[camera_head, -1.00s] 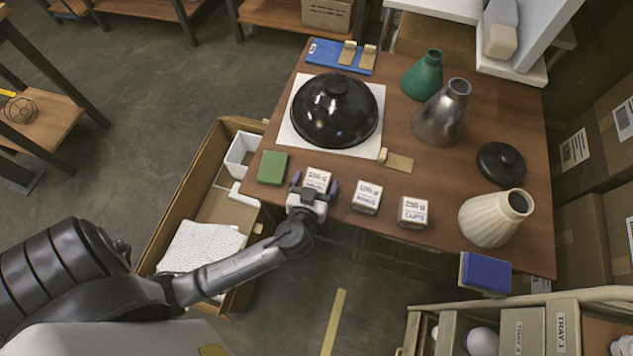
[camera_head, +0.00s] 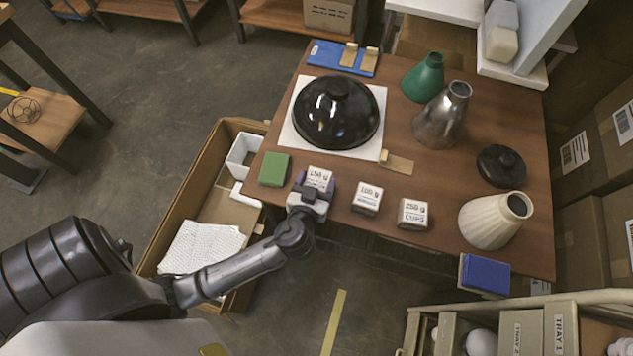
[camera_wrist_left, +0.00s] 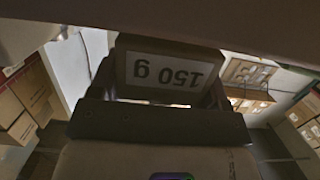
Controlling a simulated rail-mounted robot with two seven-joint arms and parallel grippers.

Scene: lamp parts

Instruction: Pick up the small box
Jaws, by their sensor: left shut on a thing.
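Three small white labelled boxes stand in a row along the near edge of the wooden table. The left box (camera_head: 318,178) reads 150 g. The middle box (camera_head: 367,197) appears to read 100 g, and the right box (camera_head: 413,213) 250 g. My left gripper (camera_head: 315,184) is shut on the 150 g box, with a finger on either side of it. In the left wrist view the 150 g box (camera_wrist_left: 165,72) sits between the fingers, its label upside down. I cannot tell whether it still touches the table. My right gripper is not in view.
A green block (camera_head: 274,169) lies just left of the held box. A black dome (camera_head: 337,112) on a white board is behind it. A cream vase (camera_head: 495,219) and a blue block (camera_head: 485,274) are at the right. An open carton (camera_head: 188,205) stands below the table's left edge.

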